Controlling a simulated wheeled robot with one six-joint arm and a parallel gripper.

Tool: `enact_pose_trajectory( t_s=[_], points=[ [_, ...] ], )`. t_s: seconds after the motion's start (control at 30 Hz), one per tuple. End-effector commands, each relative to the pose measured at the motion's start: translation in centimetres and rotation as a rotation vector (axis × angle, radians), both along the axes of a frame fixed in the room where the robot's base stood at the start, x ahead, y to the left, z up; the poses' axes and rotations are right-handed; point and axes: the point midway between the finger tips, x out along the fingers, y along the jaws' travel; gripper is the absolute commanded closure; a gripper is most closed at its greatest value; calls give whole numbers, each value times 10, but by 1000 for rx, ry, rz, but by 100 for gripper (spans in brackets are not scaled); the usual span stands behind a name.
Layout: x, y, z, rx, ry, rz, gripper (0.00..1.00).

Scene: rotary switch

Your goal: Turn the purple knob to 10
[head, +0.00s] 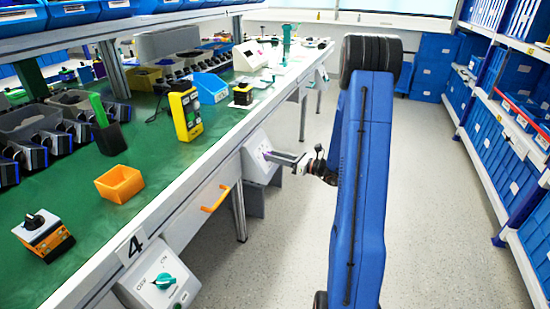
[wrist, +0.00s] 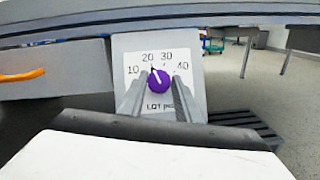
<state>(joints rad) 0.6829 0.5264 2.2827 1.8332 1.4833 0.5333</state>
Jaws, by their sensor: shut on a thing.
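The purple knob (wrist: 158,82) sits on a white dial plate (wrist: 133,70) marked 10, 20, 30 and 40. Its white pointer line leans up and to the left, at about 20. My gripper (wrist: 159,88) is shut on the knob, with one grey finger on its left side and one on its right. In the head view my gripper (head: 272,157) reaches left to the sloped panel (head: 255,165) under the bench edge. The knob is only a small purple spot there, partly hidden by the fingers.
A second panel with a teal knob (head: 165,281) marked OFF and ON is nearer on the bench front. An orange drawer handle (head: 215,198) lies between the panels. Shelves with blue bins (head: 520,70) line the right. The grey floor (head: 440,230) between is clear.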

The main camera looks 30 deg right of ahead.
Motion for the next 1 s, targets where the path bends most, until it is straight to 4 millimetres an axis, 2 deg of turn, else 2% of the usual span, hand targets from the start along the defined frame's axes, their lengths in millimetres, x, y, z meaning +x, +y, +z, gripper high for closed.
enact_pose_trajectory(
  t_s=[0.7, 1.0],
  points=[
    [4, -5, 1, -344, -268, 244, 92],
    [4, -5, 2, -440, -343, 314, 92]
  ],
)
